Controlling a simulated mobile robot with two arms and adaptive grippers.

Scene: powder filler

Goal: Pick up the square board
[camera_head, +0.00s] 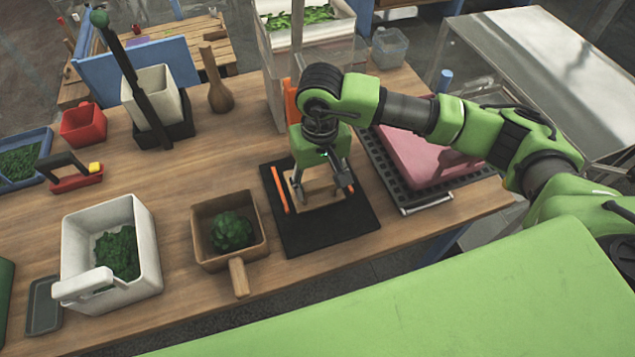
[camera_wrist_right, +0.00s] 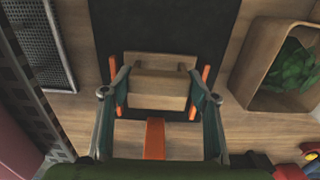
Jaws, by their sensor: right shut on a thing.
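The square board is a light wooden piece (camera_head: 319,197) low over the black mat (camera_head: 335,230); I cannot tell whether it touches the mat. My right gripper (camera_head: 321,187) points down and is shut on it, one finger at each side. In the right wrist view the board (camera_wrist_right: 158,92) sits between the two fingertips (camera_wrist_right: 161,97), with a raised block-like part facing the camera. The gripper hides part of the board in the head view. My left gripper is not in view.
An orange strip (camera_head: 280,189) lies at the mat's left. A pink block (camera_head: 415,155) on a dark grated tray is at the right. A clear bin (camera_head: 272,70) stands behind.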

